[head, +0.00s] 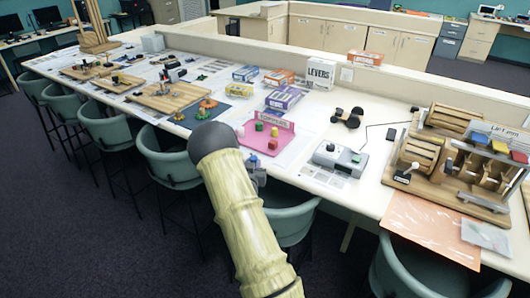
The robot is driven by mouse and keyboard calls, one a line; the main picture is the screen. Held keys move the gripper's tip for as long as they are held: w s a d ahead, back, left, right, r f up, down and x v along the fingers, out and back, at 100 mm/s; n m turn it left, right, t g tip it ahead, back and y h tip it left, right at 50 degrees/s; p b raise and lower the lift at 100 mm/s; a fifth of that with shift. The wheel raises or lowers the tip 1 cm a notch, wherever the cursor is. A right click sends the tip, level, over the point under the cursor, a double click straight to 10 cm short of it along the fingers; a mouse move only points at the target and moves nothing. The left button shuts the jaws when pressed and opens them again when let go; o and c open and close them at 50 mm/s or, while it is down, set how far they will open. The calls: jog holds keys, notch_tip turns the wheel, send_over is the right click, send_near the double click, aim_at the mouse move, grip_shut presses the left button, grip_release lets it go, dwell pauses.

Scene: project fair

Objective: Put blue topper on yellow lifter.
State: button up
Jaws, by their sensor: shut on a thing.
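The lifter stand (452,184) is a wooden mechanism at the right end of the table, with a sign along its top. Its lifters carry coloured pads: a blue one (480,137), the yellow lifter (500,146) and a red one (520,156). My gripper (254,168) is small in view, mostly hidden behind my arm, at the table's front edge by the pink tray. It is shut on a small bluish piece, the blue topper (252,160), of which only a little shows.
The pink tray (248,140) holds green and red blocks. A grey device (340,159) and a dark wheeled model (347,117) lie between tray and stand. An orange sheet (430,224) lies before the stand. Boxes stand behind; green chairs (170,165) line the front edge.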

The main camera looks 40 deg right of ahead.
jog(key=s+a+f+n+t+y, duration=0.1)
jog(key=s+a+f+n+y, duration=0.1)
jog(key=a, duration=0.7)
jog(key=s+a+f+n+t+y+p, duration=0.1)
jog(key=s+a+f+n+y, duration=0.1)
jog(key=a+f+y, duration=0.3)
jog(key=s+a+f+n+t+y+p, duration=0.1)
jog(key=a+f, duration=0.6)
jog(key=a, duration=0.7)
jog(key=s+n+t+y, duration=0.1)
jog(key=n+y, duration=0.1)
jog(key=n, duration=0.1)
jog(key=shift+s+f+y, duration=0.15)
jog(key=shift+f+y, duration=0.1)
jog(key=shift+y, duration=0.05)
